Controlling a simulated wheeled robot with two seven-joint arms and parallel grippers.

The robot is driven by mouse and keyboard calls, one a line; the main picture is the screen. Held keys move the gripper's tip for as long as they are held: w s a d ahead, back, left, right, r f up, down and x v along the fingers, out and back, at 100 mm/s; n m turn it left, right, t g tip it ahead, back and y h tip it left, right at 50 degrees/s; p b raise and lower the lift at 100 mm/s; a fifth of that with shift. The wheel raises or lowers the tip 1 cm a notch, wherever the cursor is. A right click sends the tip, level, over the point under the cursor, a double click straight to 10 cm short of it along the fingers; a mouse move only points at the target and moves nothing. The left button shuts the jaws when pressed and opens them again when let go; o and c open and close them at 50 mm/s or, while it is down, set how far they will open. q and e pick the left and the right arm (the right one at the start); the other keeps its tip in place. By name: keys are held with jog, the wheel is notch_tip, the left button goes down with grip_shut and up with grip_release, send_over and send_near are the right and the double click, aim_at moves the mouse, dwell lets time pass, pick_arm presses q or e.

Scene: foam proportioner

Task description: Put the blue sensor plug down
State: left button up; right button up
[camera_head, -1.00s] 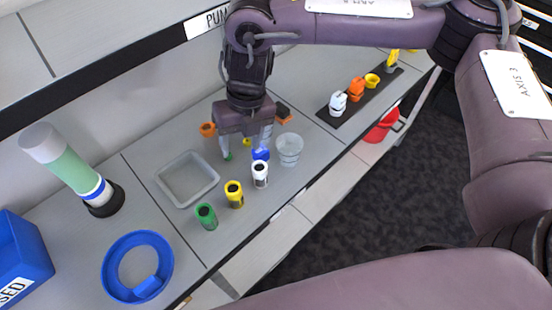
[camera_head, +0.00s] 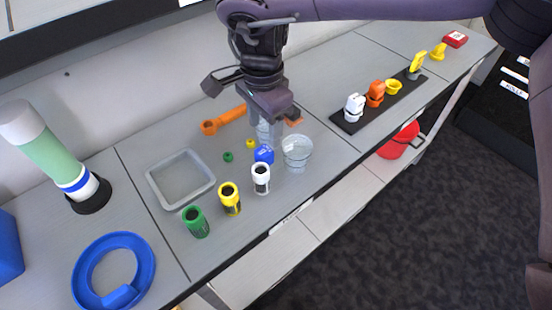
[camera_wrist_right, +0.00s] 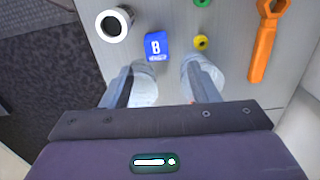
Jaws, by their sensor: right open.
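My right gripper (camera_head: 268,130) is open and empty, pointing down behind the plug in the head view. Its two fingers stand apart in the wrist view (camera_wrist_right: 168,84). My left gripper is not in view.
A clear cup (camera_head: 297,155) stands close right of the plug. A grey tray (camera_head: 151,190) is left. An orange wrench (camera_head: 225,121) and small green (camera_head: 228,157) and yellow (camera_head: 250,143) pieces lie behind.

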aim_at(264, 151)
jog(key=shift+f, duration=0.1)
jog(key=shift+f+n, duration=0.3)
jog(key=f, duration=0.4)
jog(key=f+p, duration=0.1)
jog(key=f, duration=0.1)
jog(key=shift+s+a+f, duration=0.15)
jog(key=shift+s, duration=0.25)
jog(key=shift+f, duration=0.35)
jog(key=shift+c, duration=0.3)
jog(key=c, duration=1.1)
jog(key=shift+r, duration=0.15)
